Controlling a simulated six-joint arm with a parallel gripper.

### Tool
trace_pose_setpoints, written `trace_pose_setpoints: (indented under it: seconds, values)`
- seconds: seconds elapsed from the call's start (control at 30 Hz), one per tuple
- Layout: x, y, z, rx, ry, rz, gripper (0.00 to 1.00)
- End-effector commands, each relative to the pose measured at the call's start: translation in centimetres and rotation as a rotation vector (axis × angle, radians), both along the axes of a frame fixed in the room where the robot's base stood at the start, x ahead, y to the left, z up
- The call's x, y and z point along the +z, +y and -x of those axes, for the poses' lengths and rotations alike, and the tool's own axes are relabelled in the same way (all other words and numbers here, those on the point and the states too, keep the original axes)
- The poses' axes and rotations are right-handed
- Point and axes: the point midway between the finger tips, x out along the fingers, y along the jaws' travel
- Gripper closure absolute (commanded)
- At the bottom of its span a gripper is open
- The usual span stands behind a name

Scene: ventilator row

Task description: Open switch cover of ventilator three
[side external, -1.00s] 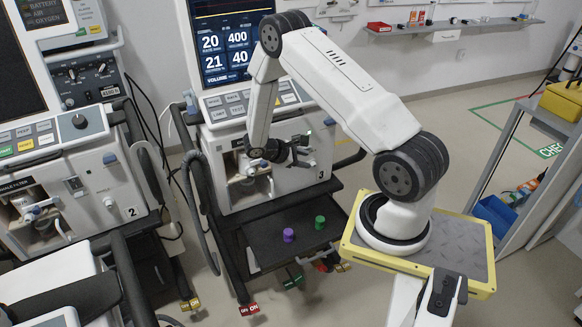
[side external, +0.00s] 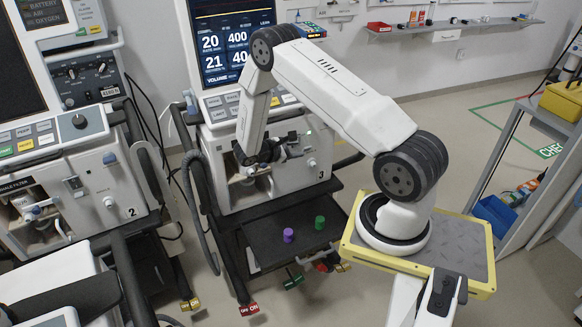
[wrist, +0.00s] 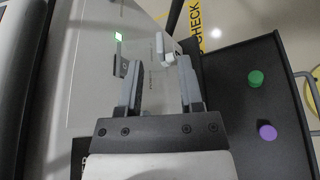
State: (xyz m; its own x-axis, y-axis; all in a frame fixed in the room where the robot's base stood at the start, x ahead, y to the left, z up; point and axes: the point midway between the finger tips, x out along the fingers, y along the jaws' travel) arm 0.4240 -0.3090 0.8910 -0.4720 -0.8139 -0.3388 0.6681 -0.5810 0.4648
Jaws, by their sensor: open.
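Ventilator three (side external: 225,189) stands in the middle of the side view, marked with a 3. My gripper (side external: 294,147) is in front of its lower front panel and hides part of it. In the wrist view my gripper (wrist: 158,67) is open, with its two grey fingers apart beside the pale front panel (wrist: 90,75). A small white block-like part (wrist: 165,46) shows just beyond the fingertips, nearer the right finger. I cannot tell whether it is the switch cover. A small green light (wrist: 118,36) and a dark slot-like fitting sit left of the fingers.
A black tray (side external: 262,245) below the panel carries a purple knob-like piece (side external: 288,235) and a green one (side external: 320,222). Both also show in the wrist view, right of my gripper. Ventilator two (side external: 85,215) stands to the left. A grey hose hangs between the ventilators.

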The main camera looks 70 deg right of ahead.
Motion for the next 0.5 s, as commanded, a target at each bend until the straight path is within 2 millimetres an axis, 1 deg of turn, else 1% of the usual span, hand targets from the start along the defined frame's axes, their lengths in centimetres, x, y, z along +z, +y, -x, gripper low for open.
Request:
trace_pose_setpoints:
  seconds: [0.1,0.3,0.5]
  values:
    - [-0.5,-1.3,0.8,-0.003,0.001,0.000,0.53]
    - [-1.3,-3.2,1.9,-0.002,0.001,-0.001,0.53]
    - [-1.8,-4.3,2.5,-0.001,-0.001,0.000,0.53]
